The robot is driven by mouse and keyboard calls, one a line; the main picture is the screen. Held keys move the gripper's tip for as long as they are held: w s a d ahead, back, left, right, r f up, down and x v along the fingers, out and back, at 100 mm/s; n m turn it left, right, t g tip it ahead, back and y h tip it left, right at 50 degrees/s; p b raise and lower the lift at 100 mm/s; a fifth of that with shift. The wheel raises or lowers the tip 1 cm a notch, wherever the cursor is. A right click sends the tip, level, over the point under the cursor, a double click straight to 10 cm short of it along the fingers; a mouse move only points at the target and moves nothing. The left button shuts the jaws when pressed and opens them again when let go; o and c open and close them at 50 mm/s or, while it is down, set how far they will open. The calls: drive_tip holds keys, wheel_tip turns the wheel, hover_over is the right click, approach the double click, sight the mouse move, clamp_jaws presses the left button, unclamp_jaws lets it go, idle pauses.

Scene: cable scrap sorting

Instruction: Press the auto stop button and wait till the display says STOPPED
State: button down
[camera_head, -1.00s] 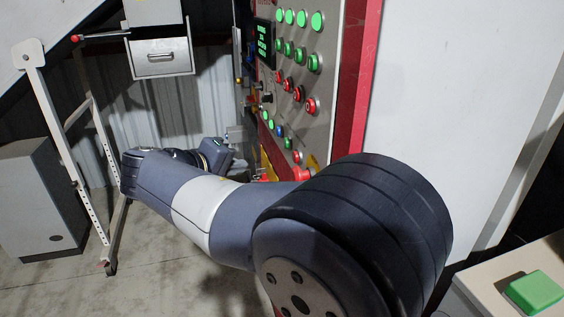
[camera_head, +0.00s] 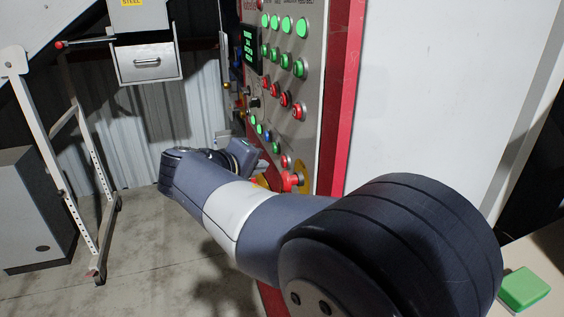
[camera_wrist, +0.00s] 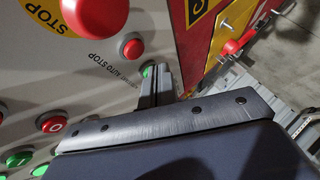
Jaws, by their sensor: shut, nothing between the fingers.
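A red button (camera_wrist: 132,46) has a label beside it that reads like AUTO STOP, upside down in the wrist view. What seems to be the same button (camera_head: 285,161) shows small in the head view, just above the large red emergency stop (camera_head: 291,182). The display (camera_head: 250,47) is lit with green text too small to read. My gripper (camera_wrist: 160,76) is shut and empty. Its fingertips are close to a small green button (camera_wrist: 147,70), below and right of the red button. Contact with the panel cannot be told. My arm hides the lower panel in the head view.
The control panel (camera_head: 305,100) carries several green and red buttons. A red lever (camera_wrist: 235,44) sticks out beside it in the wrist view. A grey metal frame (camera_head: 75,150) and a cabinet (camera_head: 35,200) stand at left. A green block (camera_head: 524,288) lies at right.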

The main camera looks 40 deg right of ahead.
drive_tip(key=shift+s+d, duration=0.25)
drive_tip(key=shift+d, duration=0.5)
drive_tip(key=shift+d, duration=0.1)
idle(1.5)
drive_tip(key=shift+s+d+b, duration=0.1)
drive_tip(key=shift+d+b, duration=0.2)
drive_tip(key=shift+s+d, duration=0.1)
drive_tip(key=shift+d, duration=0.3)
idle(0.7)
drive_tip(key=shift+a, duration=0.1)
drive_tip(key=shift+w+a+b, duration=0.25)
drive_tip(key=shift+a+b, duration=0.1)
drive_tip(key=shift+a, duration=0.35)
drive_tip(key=a, duration=0.2)
drive_tip(key=w+a, duration=0.1)
drive_tip(key=a, duration=0.2)
drive_tip(key=shift+w, duration=0.15)
